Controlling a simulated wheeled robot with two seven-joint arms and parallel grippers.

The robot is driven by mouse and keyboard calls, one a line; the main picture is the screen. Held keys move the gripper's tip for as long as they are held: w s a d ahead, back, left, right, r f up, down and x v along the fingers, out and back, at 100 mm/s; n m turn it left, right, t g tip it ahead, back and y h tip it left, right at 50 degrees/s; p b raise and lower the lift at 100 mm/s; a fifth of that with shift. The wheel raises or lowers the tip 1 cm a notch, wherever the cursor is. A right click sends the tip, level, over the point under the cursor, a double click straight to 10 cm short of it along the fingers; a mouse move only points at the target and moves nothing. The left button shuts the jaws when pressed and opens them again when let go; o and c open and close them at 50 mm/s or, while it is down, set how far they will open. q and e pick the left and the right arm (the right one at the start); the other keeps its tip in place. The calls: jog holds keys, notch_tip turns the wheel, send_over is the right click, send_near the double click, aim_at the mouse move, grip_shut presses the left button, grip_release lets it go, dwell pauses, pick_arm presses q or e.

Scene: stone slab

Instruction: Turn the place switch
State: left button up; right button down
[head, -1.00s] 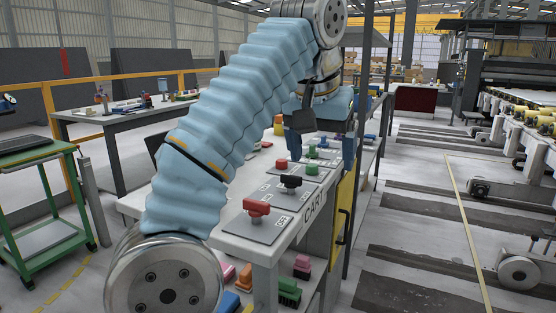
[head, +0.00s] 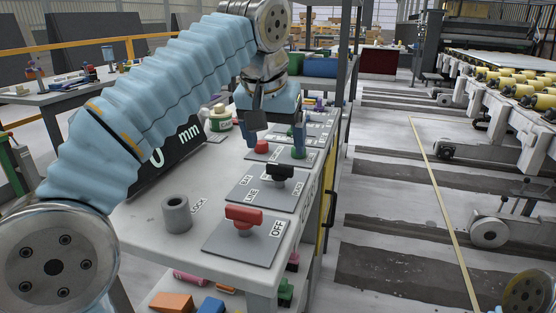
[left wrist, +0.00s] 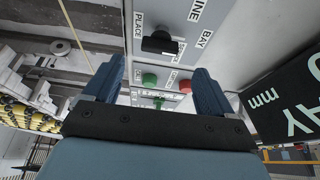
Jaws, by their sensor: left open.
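The place switch is a black knob (head: 279,172) on a grey plate (head: 250,190) marked BAY, LINE and PLACE, in the middle of the bench. In the left wrist view the black knob (left wrist: 160,43) shows at the top, between the PLACE and LINE/BAY labels. My left gripper (head: 275,138) is open and empty, its blue fingers pointing down, beyond the black knob in the head view. In the left wrist view the open fingers (left wrist: 155,85) frame the green and red buttons, apart from the black knob. My right gripper is not in view.
A red switch (head: 243,217) marked OFF is at the near end of the bench (head: 150,240). A grey ring (head: 176,214) stands left of it near LOCK. A black mm display (head: 165,155) stands behind. Red (head: 262,147) and green (head: 299,152) buttons are by my fingers.

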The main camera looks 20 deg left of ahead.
aim_at(280, 165)
pick_arm(q)
jog(key=b+x, duration=0.1)
jog(key=x, duration=0.5)
jog(key=shift+w+f, duration=0.1)
jog(key=shift+f, duration=0.1)
jog(key=c, duration=1.1)
